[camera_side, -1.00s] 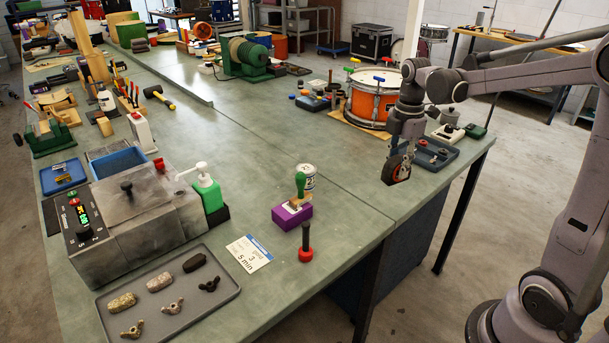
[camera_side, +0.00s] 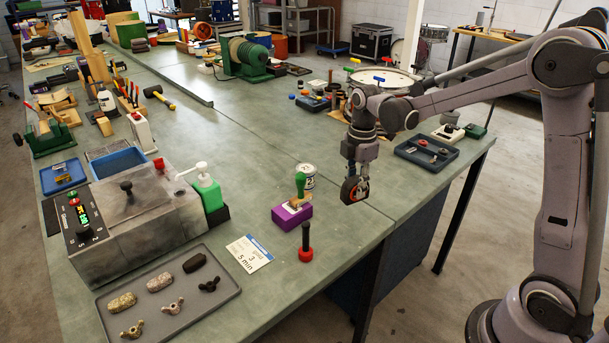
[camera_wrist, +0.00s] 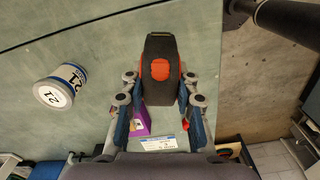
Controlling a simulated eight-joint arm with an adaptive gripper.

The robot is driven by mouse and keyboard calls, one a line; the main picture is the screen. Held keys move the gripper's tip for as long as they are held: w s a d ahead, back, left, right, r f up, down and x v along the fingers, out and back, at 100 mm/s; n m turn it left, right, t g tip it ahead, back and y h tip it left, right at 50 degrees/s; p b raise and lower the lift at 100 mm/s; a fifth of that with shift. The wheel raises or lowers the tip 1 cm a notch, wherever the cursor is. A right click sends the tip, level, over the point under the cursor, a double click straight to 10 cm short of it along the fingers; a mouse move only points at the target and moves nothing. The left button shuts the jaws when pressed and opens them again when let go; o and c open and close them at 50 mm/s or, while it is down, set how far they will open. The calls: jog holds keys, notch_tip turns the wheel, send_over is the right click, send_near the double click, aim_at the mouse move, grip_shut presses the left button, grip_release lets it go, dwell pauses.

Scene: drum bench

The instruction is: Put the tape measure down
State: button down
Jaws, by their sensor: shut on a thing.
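The tape measure (camera_side: 354,190) is a dark, rounded case with an orange-red part, which also shows in the wrist view (camera_wrist: 160,85). My gripper (camera_side: 360,172) is shut on it, with a finger on each side in the wrist view. It hangs over the bench near the right front edge, to the right of the white tin and the purple block. The gap between the tape measure and the bench top is hard to judge.
A white tin (camera_side: 306,174) and a purple block (camera_side: 291,216) with a green-handled stamp (camera_side: 300,183) stand to the left. A dark tray (camera_side: 418,156) with small parts lies to the right. The bench (camera_side: 370,232) is bare around the seam.

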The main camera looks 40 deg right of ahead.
aim_at(348, 198)
jog(key=shift+w+a+f, duration=0.5)
jog(key=shift+w+a, duration=0.05)
jog(key=shift+a, duration=0.05)
jog(key=shift+f, duration=1.85)
jog(key=shift+f, duration=0.1)
jog(key=c, duration=1)
grip_release()
jog(key=shift+f, duration=0.1)
